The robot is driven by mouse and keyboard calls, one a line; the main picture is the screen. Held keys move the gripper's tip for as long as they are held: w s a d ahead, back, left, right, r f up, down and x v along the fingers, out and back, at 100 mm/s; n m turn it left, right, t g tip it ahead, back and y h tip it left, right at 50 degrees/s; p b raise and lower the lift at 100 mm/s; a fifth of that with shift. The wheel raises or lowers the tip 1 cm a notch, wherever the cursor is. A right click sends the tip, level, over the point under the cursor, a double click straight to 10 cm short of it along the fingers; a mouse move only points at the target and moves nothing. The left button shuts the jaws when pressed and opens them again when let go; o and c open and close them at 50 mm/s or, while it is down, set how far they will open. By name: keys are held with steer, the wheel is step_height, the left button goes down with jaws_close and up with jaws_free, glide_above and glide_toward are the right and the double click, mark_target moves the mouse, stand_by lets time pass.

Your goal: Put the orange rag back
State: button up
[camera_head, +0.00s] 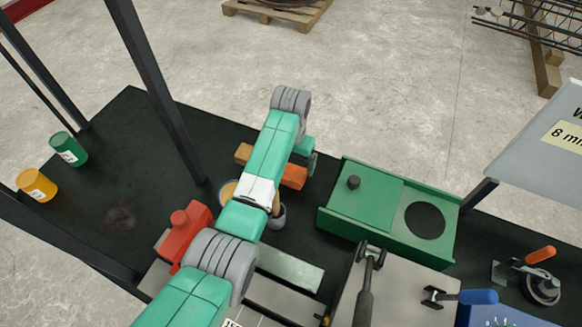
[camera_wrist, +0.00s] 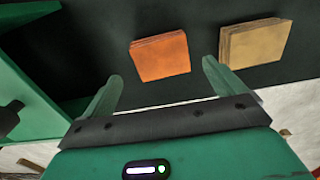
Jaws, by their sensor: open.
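The orange rag (camera_head: 293,176) is a folded, flat stack on the black bench top, partly hidden by my arm in the head view. In the wrist view the orange rag (camera_wrist: 160,57) shows whole, just beyond and between my fingertips. My gripper (camera_wrist: 162,73) is open, with nothing between its fingers. In the head view my gripper (camera_head: 308,155) is partly hidden by my arm. A tan folded rag (camera_wrist: 255,42) lies right of the orange one in the wrist view, apart from it; its end (camera_head: 243,153) also shows in the head view.
A green box (camera_head: 390,245) with a lid knob and a round dark opening stands right of my arm. A red tool (camera_head: 183,233) and a grey cup (camera_head: 277,216) are near my arm. Green (camera_head: 69,149) and yellow (camera_head: 37,185) cans stand at left. Dark posts (camera_head: 155,90) rise from the bench.

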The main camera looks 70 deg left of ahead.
mark_target(291, 173)
step_height(291, 173, up, 6)
steer(key=shift+p, duration=0.45)
